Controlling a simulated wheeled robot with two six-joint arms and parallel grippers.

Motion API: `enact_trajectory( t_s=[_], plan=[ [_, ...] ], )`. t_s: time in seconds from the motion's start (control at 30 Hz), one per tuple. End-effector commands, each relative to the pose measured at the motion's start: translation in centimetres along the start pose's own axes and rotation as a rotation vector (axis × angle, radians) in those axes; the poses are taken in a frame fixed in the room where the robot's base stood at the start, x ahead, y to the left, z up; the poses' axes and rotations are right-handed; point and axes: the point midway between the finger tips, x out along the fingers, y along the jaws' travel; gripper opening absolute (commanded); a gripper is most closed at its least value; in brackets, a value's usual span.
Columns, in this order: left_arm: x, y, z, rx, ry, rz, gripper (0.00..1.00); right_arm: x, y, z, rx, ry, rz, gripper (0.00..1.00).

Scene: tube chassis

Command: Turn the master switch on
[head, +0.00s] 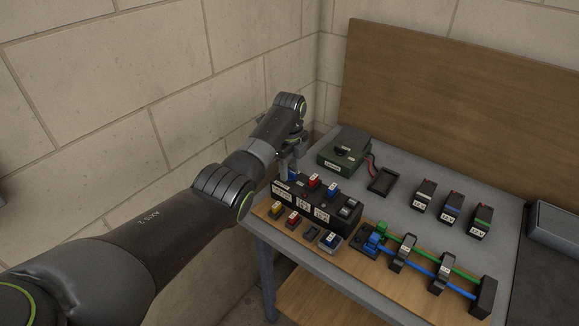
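A black chassis (318,207) with white labels on its front stands at the left front of the grey bench. Red and blue blocks sit on its top, and a small grey-black switch (348,208) sits at its right end. I cannot read which control is the master switch. My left gripper (288,167) points down over the chassis's back left corner, close to a blue block (294,175) there. The arm and the small size hide whether its fingers touch anything or are apart. My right gripper is not in view.
Several labelled blocks lie on a wooden strip (262,208) before the chassis. A green box (343,151) with a red lead and black tray (383,181) stands behind. Blue and green rods (422,271) run through black holders at right. Block walls close the left side.

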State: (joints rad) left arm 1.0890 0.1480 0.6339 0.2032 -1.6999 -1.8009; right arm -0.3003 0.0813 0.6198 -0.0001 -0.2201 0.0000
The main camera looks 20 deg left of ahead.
Motion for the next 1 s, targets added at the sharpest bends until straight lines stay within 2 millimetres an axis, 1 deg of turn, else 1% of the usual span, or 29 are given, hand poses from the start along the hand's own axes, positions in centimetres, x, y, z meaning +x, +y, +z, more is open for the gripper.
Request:
enact_trajectory(
  t_s=[0.1,0.37,0.6,0.77,1.0],
  plan=[
    [0.0,0.0,0.0,0.000,0.000,0.000,0.35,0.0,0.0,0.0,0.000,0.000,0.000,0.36],
    [-0.1,0.0,0.0,0.000,0.000,0.000,0.01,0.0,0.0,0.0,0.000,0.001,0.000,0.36],
    [-0.1,0.0,0.0,-0.007,0.000,0.000,0.00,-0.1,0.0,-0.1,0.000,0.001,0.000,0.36],
    [-0.2,0.0,0.0,-0.046,0.000,-0.001,0.00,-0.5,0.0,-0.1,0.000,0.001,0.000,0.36],
    [-0.4,-0.1,0.0,-0.193,0.000,0.000,0.00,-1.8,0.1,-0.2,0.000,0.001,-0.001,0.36]
  ],
)
